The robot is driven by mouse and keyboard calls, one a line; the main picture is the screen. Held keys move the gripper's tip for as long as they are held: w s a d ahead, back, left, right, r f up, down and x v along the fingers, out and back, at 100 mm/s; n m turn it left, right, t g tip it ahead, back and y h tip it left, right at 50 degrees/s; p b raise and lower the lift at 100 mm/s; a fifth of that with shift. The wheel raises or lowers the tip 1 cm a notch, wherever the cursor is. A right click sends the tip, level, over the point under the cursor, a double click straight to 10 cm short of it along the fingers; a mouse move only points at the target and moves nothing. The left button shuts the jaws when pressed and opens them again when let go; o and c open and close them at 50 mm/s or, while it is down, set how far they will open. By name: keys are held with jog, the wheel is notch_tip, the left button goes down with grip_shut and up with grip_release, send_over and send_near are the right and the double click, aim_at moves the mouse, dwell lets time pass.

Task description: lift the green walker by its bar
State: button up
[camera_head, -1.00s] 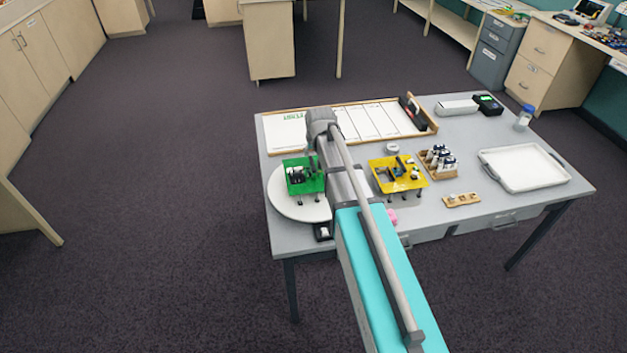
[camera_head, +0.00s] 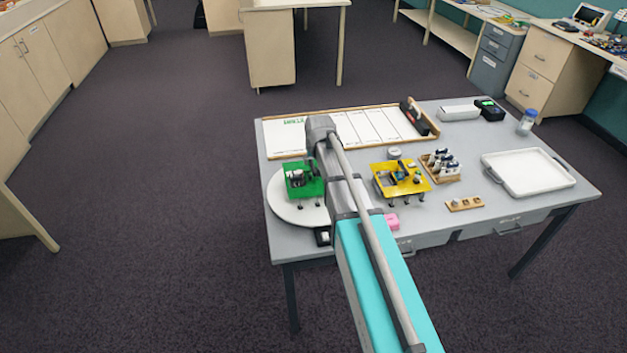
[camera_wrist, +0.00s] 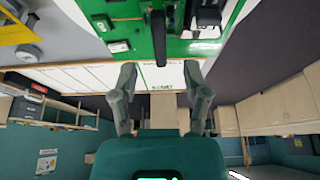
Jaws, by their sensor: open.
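The green walker (camera_head: 304,180) stands on a round white disc (camera_head: 290,211) at the left of the grey table. It has a green body carrying dark and white parts. My gripper (camera_wrist: 160,70) is open, with one finger on each side of the bar's end. I cannot tell whether the fingertips reach past the bar. In the head view my arm hides most of the gripper, close beside the walker.
A yellow walker (camera_head: 401,179) stands right of my arm. Beyond are a rack of small parts (camera_head: 440,166), a white tray (camera_head: 527,172) and a wooden block (camera_head: 464,203). A framed whiteboard (camera_head: 372,128) lies behind. A pink item (camera_head: 391,222) is near the front edge.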

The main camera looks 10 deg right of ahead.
aim_at(313, 166)
jog(key=shift+f, duration=0.15)
jog(key=shift+b+x, duration=2.4)
jog(key=shift+x, duration=0.1)
grip_shut()
